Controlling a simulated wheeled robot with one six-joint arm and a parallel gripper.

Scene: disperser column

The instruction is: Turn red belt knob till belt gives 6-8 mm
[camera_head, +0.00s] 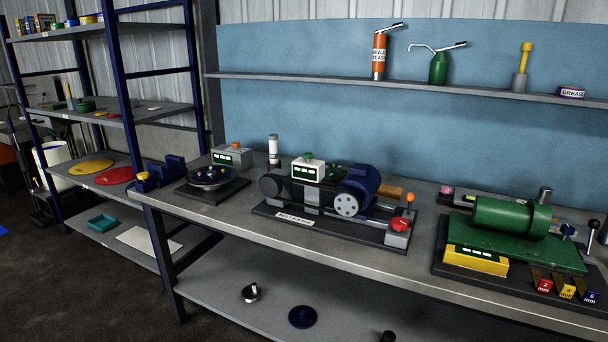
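A red round knob (399,225) sits on a grey block at the right end of a dark base plate (330,231) on the workbench. A blue motor (362,182) with a light grey pulley (347,205) stands left of the knob. A dark round wheel (271,188) is at the left end of the same base. A white box with a green display (307,172) sits between them; its digits are too small to read. The belt is hard to make out behind and under this box. My gripper is not in view.
A green cylinder machine (511,217) with a yellow display box (475,260) stands at the right. A dark round dish (211,178) stands left of the belt rig. An orange-topped lever (410,198) rises beside the knob. The bench front edge (380,271) is clear.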

